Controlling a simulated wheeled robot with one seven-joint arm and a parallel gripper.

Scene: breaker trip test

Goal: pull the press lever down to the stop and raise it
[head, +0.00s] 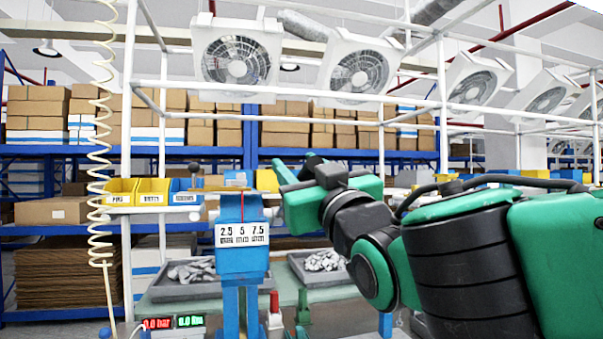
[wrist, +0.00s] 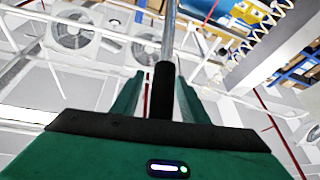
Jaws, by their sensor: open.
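The blue press (head: 241,262) stands upright left of centre in the head view, with a white plate marked 2.5, 5 and 7.5. My gripper (head: 281,193) is just right of the press's upper part, pointing left. In the wrist view, a grey rod with a black grip, seemingly the press lever (wrist: 163,88), runs lengthwise between the green fingers of my gripper (wrist: 158,78). The fingers are open, one on each side of the grip; whether either touches it I cannot tell. In the head view the lever is not clearly made out beside my gripper.
A red display (head: 158,323) and a green display (head: 190,321) stand at the lower left. Grey trays of metal parts (head: 195,272) flank the press on the bench. Yellow bins (head: 120,190) and a hanging coiled hose (head: 100,150) are at the left.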

